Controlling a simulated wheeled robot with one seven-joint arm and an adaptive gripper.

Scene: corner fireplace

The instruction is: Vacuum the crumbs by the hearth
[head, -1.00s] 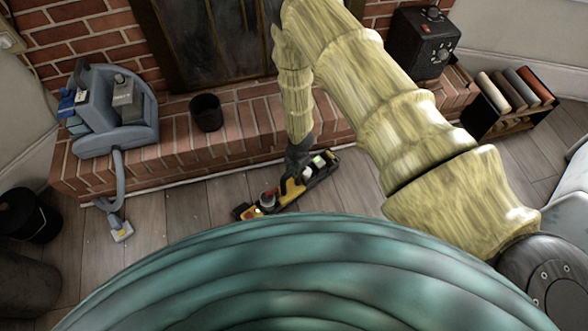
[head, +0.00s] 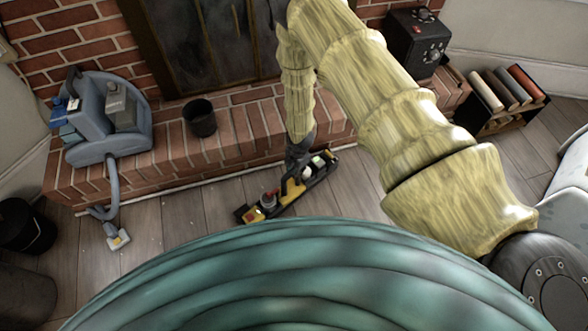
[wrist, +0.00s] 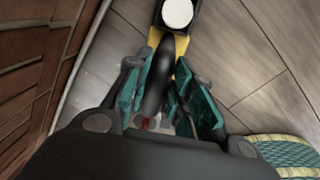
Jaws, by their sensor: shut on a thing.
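A blue-grey vacuum (head: 135,140) sits on the left of the brick hearth (head: 235,130). Its hose (head: 113,180) hangs over the edge to a pale nozzle (head: 118,240) on the wooden floor. Small pale specks, apparently crumbs (head: 160,238), lie on the floor right of the nozzle. My gripper (head: 297,165) is at a yellow-and-black carrier (head: 245,214) on the floor in front of the hearth. In the wrist view my gripper (wrist: 165,95) has its teal fingers either side of the carrier's dark handle (wrist: 153,75). The fingertip contact is partly hidden.
A black cup-like bin (head: 200,118) stands on the hearth, with a black box (head: 414,40) at its right end. A dark bucket (head: 26,226) stands left. Floor between nozzle and carrier is clear of large objects.

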